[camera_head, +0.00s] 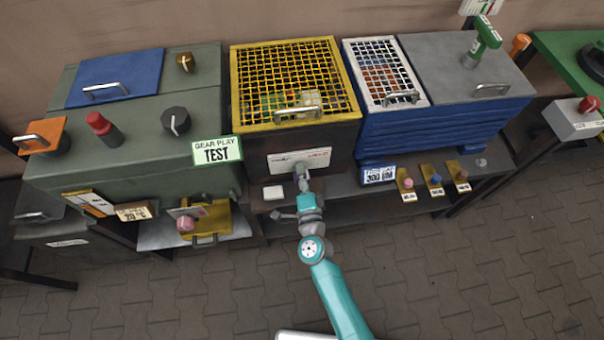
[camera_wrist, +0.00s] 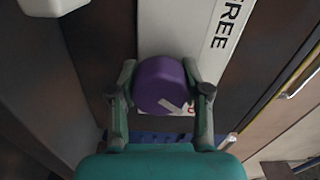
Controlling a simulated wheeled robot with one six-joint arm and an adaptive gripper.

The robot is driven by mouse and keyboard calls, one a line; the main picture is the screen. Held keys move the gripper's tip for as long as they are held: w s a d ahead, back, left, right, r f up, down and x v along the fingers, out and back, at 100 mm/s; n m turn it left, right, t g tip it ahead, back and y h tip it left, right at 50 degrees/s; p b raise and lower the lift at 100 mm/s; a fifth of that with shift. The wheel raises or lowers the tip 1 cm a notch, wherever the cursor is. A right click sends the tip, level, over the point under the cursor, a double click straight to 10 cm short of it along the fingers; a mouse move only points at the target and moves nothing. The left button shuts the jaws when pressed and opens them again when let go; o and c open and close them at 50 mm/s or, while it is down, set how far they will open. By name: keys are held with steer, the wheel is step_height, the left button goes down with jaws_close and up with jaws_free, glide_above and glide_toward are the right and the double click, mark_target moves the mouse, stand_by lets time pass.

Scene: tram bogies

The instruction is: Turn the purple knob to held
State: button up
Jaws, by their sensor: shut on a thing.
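The purple knob (camera_wrist: 162,84) sits on a white label plate (camera_wrist: 180,30) in the wrist view. A pale mark shows on the knob's face, toward its lower right. The knob is mostly hidden there.
The yellow mesh lid (camera_head: 297,80) is closed above the plate. A green test cabinet (camera_head: 140,130) stands left, and a blue box (camera_head: 435,130) stands right. Several small coloured knobs on yellow plates (camera_head: 433,180) sit on the right shelf. The paved floor in front is clear.

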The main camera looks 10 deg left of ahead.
steer(key=shift+m, duration=0.4)
steer(key=o, duration=1.2)
steer(key=shift+c, duration=0.2)
steer(key=v, duration=1.2)
steer(key=shift+d, duration=0.1)
